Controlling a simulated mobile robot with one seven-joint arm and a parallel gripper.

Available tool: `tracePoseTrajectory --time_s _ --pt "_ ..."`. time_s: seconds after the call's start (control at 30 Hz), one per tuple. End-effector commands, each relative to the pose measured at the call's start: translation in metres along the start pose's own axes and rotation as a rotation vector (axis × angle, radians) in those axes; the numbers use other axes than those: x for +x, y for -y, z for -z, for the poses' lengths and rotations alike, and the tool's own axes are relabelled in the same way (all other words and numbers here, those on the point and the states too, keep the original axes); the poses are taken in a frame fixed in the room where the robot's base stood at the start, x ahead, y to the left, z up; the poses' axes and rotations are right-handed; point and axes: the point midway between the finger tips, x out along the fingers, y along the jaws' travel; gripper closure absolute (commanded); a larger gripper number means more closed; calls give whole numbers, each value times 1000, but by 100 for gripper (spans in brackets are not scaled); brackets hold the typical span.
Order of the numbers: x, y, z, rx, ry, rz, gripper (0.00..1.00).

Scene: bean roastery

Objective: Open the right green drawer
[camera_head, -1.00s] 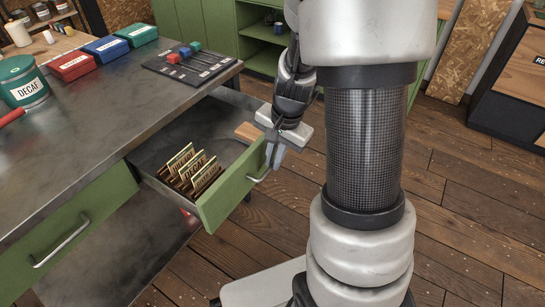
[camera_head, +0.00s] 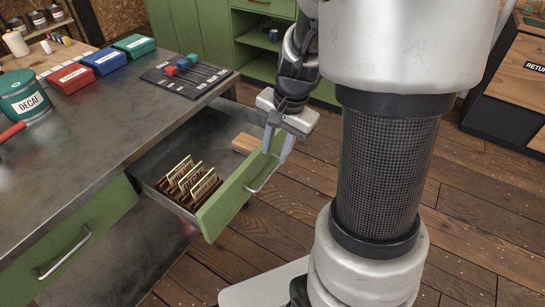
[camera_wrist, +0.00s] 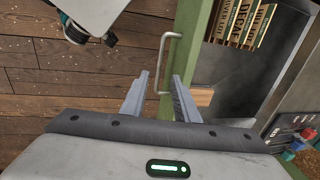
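The right green drawer (camera_head: 232,205) stands pulled well out from the desk. Its bar handle (camera_head: 264,177) is on the outer face; the handle also shows in the wrist view (camera_wrist: 162,62). My gripper (camera_head: 279,150) is at the far end of the drawer front, pointing down. In the wrist view my gripper's two fingers (camera_wrist: 158,92) are apart, and the near end of the handle appears between them. The right finger overlaps the green front in the picture. I cannot tell whether either finger touches it. Nothing is gripped.
Inside the drawer are several labelled cards (camera_head: 190,180) and a wooden block (camera_head: 245,143). A shut green drawer (camera_head: 75,235) is at the left. The desk (camera_head: 110,115) carries a decaf tin (camera_head: 24,97), coloured boxes and a slider board (camera_head: 185,78). Wooden floor is open at right.

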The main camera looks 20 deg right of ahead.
Motion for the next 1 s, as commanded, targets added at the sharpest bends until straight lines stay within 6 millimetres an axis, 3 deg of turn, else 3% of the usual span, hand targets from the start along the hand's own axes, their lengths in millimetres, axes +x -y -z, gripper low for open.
tracePoseTrajectory --time_s 0.03,0.2,0.4,1.0 --pt "-18 2 1 -1 -3 3 72" --pt "-55 1 1 -1 -3 2 72" --pt "-80 0 0 0 -1 0 72" --pt "-88 0 -1 -7 -1 1 72"
